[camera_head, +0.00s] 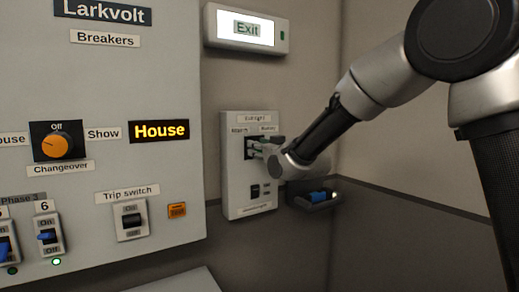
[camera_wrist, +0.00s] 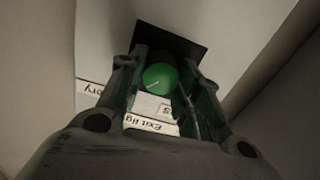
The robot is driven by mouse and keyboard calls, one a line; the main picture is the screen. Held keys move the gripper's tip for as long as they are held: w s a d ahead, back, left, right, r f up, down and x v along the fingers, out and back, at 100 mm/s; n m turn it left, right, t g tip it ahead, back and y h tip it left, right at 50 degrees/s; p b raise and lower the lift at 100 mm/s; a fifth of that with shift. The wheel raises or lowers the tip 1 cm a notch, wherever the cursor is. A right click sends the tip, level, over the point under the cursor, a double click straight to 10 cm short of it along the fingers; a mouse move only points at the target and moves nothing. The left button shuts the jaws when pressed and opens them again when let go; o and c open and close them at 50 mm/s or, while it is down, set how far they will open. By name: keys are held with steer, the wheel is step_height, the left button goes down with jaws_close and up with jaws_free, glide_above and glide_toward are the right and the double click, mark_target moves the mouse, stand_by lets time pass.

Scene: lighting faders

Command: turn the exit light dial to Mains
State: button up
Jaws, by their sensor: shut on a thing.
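The exit light dial (camera_wrist: 159,77) is a green round knob on a black square plate (camera_wrist: 150,40), seen between the two fingers in the wrist view. A short pale line on it slants toward the lower left, on the side of the label ending "ery" (camera_wrist: 94,88). The label ending "s" (camera_wrist: 165,110) is lower right, and the upside-down "Exit lig" label (camera_wrist: 152,125) is below. My gripper (camera_wrist: 168,68) is shut on the dial. In the head view, my gripper (camera_head: 257,147) reaches the small wall panel (camera_head: 235,185) from the right and mostly hides the dial.
A lit Exit sign (camera_head: 247,28) is above the panel. A small switch (camera_head: 255,191) sits below the dial, and a dark bracket with a blue part (camera_head: 318,197) juts out at lower right. The large Larkvolt breaker board (camera_head: 100,90) fills the left.

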steer(key=shift+s+a+f+n, duration=0.1)
steer(key=shift+f+n, duration=0.05)
steer(key=shift+n, duration=4.15)
steer(key=shift+a+f+n, duration=0.1)
steer(key=shift+n, duration=4.2)
steer(key=o, duration=1)
steer(key=shift+o, duration=0.2)
steer(key=shift+s+d, duration=0.1)
steer(key=shift+d, duration=0.05)
steer(key=v, duration=1.1)
steer(key=shift+s+d, duration=0.25)
steer(key=shift+s, duration=0.05)
